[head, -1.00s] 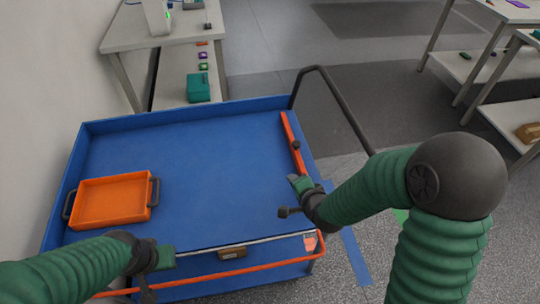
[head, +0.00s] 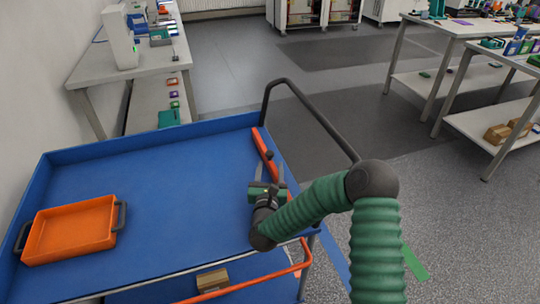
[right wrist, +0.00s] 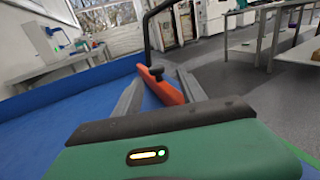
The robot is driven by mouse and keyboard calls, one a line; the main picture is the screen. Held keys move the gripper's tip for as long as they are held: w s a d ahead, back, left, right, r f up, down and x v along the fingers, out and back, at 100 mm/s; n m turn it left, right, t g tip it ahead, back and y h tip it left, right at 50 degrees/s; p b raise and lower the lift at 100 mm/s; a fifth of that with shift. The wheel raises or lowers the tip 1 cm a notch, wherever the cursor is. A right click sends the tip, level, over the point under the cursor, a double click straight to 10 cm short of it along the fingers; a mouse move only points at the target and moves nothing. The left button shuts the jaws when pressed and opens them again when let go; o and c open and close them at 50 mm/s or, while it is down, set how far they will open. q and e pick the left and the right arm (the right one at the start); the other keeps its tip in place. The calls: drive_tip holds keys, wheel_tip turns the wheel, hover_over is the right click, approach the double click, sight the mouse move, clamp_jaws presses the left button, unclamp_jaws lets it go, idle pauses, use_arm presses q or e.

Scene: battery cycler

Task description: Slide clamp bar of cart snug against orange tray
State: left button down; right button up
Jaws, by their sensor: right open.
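The orange tray (head: 70,230) with dark side handles lies on the left part of the blue cart's top (head: 160,190). The orange-red clamp bar (head: 265,150) with a dark knob lies along the cart's right side, far from the tray. My right gripper (head: 268,168) is open at the bar's near part, its fingers pointing along the cart toward the far end. In the right wrist view the bar (right wrist: 165,88) shows between the two open fingers (right wrist: 158,90); I cannot tell whether they touch it. My left gripper is out of view.
The blue deck between tray and bar is clear. A black push handle (head: 312,112) rises at the cart's right end. A small brown box (head: 212,280) sits on the lower shelf behind an orange rail (head: 262,285). Workbenches stand at far left and right.

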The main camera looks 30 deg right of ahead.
sight(268, 156)
drive_tip(key=x, duration=0.6)
drive_tip(key=shift+w+a+r+b, duration=0.15)
drive_tip(key=shift+w+a+b, duration=0.15)
drive_tip(key=shift+w, duration=0.2)
drive_tip(key=shift+w+d, duration=0.2)
drive_tip(key=shift+d, duration=0.1)
drive_tip(key=shift+w+d, duration=0.1)
drive_tip(key=shift+d, duration=0.3)
drive_tip(key=shift+a, duration=0.25)
drive_tip(key=c, duration=0.7)
clamp_jaws()
drive_tip(key=shift+d, duration=0.1)
